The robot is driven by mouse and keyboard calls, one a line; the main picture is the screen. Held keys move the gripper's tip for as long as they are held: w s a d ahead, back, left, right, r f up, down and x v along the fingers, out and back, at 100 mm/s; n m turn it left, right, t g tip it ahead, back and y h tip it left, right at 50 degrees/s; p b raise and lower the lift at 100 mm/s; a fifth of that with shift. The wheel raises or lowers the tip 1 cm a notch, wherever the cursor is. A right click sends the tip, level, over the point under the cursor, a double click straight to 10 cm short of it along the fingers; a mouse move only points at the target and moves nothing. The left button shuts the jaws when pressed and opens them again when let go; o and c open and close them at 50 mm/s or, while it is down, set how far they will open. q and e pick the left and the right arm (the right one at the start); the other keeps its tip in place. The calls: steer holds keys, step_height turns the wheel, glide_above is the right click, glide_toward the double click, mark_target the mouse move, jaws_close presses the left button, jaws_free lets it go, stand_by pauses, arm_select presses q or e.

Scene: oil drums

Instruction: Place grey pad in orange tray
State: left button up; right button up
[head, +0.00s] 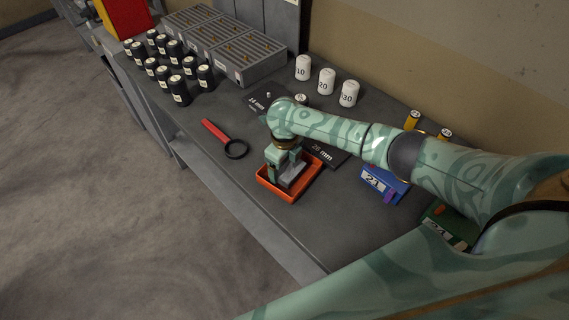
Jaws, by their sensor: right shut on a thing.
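The orange tray (277,193) sits on the dark bench near its front edge. My right gripper (284,172) points down over the tray and is shut on the grey pad (297,175). The pad is within the tray's outline; I cannot tell whether it touches the tray floor. The gripper hides part of the pad and of the tray's far side. My left gripper is not in view.
A red-handled ring tool (216,132) lies left of the tray. A blue box (383,183) marked 21 stands to the right. White numbered cylinders (326,82), black cylinders (178,90) and grey slotted trays (235,58) stand farther back. Bare bench lies in front right.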

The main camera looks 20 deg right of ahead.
steer(key=shift+f, duration=0.2)
steer(key=o, duration=0.6)
steer(key=shift+r, duration=0.1)
steer(key=shift+r, duration=0.3)
step_height(320, 180, up, 12)
steer(key=p, duration=0.3)
steer(key=shift+f+p, duration=0.15)
steer(key=shift+p, duration=0.15)
